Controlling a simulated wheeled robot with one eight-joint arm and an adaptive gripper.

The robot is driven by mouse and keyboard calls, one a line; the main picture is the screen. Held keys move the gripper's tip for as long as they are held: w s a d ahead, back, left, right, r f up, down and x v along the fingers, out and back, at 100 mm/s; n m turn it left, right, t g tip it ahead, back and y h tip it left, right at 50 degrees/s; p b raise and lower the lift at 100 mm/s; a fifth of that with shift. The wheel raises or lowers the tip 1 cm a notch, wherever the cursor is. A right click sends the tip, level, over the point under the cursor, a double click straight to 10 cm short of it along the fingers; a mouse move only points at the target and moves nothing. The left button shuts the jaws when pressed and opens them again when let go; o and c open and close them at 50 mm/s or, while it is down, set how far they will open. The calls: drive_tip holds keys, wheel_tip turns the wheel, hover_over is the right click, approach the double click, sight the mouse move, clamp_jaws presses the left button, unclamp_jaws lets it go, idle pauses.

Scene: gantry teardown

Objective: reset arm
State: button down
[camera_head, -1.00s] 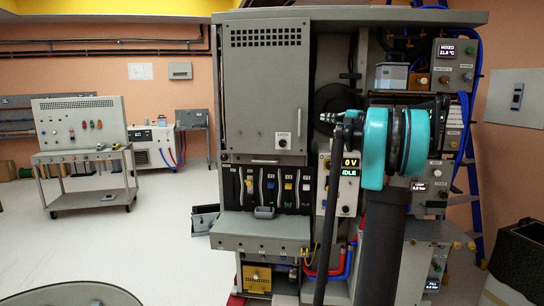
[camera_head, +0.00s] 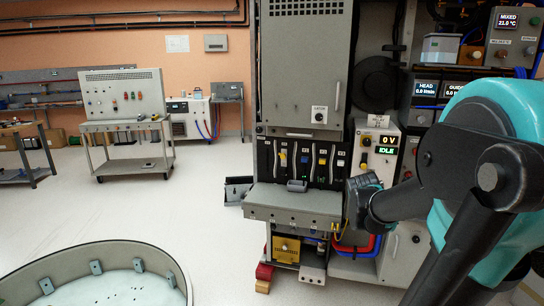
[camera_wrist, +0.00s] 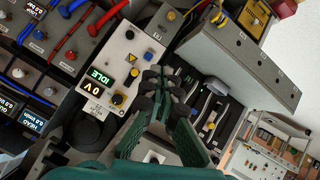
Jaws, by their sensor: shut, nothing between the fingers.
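My gripper (camera_wrist: 165,80) shows in the wrist view with its dark green fingers shut and nothing between them. Behind the fingertips is the cabinet front, with a control panel (camera_wrist: 119,60) reading 0 V and IDLE to their left. The switch row (camera_wrist: 212,105) lies to their right. I cannot tell how far the fingertips are from the panel. In the head view my teal and dark arm fills the lower right, and its links hide part of the cabinet's right side. I cannot make out the fingertips there.
The grey cabinet door (camera_head: 303,80) is shut above several coloured switches (camera_head: 303,160). A grey ledge (camera_head: 292,205) juts out below. A round grey tub (camera_head: 95,258) stands at front left. A wheeled test bench (camera_head: 126,125) stands farther back. The white floor between is clear.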

drive_tip(key=s+a+f+g+y, duration=0.2)
drive_tip(key=s+a+f, duration=0.4)
drive_tip(key=s, duration=0.5)
drive_tip(key=s+a+f+g+y, duration=0.2)
drive_tip(key=s+a+f+g, duration=0.2)
drive_tip(key=s+f, duration=0.7)
drive_tip(key=shift+s+a+f+m, duration=0.25)
drive_tip(key=shift+a+m, duration=0.15)
drive_tip(key=shift+a, duration=0.7)
